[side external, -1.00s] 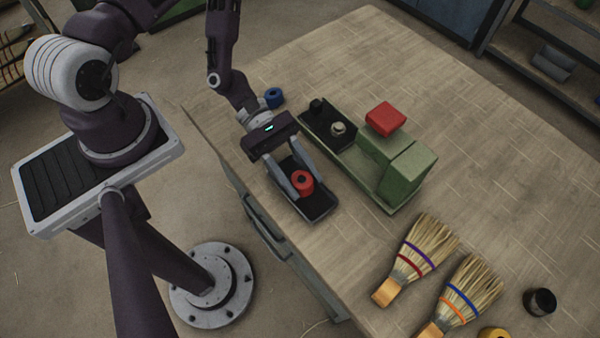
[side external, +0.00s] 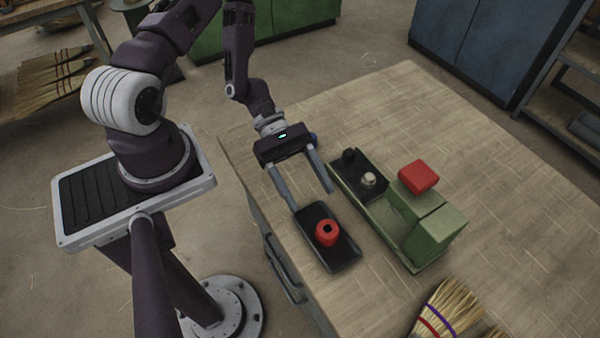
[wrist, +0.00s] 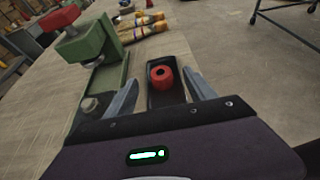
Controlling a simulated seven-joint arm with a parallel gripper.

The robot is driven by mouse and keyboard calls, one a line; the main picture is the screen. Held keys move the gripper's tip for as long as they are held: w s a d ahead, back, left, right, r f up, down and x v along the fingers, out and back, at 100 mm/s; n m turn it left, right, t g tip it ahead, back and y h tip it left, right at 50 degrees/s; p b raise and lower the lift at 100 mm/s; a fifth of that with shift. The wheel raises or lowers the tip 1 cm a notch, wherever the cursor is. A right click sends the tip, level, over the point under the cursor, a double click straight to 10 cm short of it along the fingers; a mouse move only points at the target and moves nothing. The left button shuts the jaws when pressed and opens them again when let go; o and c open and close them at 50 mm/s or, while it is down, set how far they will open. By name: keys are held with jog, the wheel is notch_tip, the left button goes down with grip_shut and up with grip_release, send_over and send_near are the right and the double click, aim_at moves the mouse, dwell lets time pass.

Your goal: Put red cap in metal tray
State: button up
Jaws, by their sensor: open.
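The red cap (side external: 327,233), a short cylinder with a dark hole in its top, rests upright in the dark shallow metal tray (side external: 345,261) near the table's edge. In the wrist view the red cap (wrist: 162,77) is in the tray (wrist: 166,99), seen between the fingers. My gripper (side external: 312,199) is open and empty, its fingers spread wide. It is above and behind the cap in the side view, apart from it. In the wrist view the fingertips (wrist: 161,76) lie on either side of the tray.
A green fixture (side external: 437,232) with a red block (side external: 418,176) on top stands to the right of the tray. A dark tray part (side external: 364,172) holds a black knob and a pale knob. A broom head (side external: 447,309) lies at the front right. The table's far right is clear.

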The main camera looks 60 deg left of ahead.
jog(key=v, duration=0.4)
jog(key=shift+a, duration=0.2)
jog(key=shift+r, duration=0.2)
jog(key=s+a+r+m+t+y, duration=0.1)
jog(key=s+r+m+y, duration=0.3)
jog(key=r+m, duration=0.5)
jog(key=s+a+r+m+t+y, duration=0.1)
jog(key=s+r+m+t+y, duration=0.3)
jog(key=r+m+y, duration=0.5)
notch_tip(320, 180, up, 8)
jog(key=shift+a+r+t, duration=0.1)
jog(key=shift+a+t, duration=0.2)
jog(key=shift+a, duration=0.05)
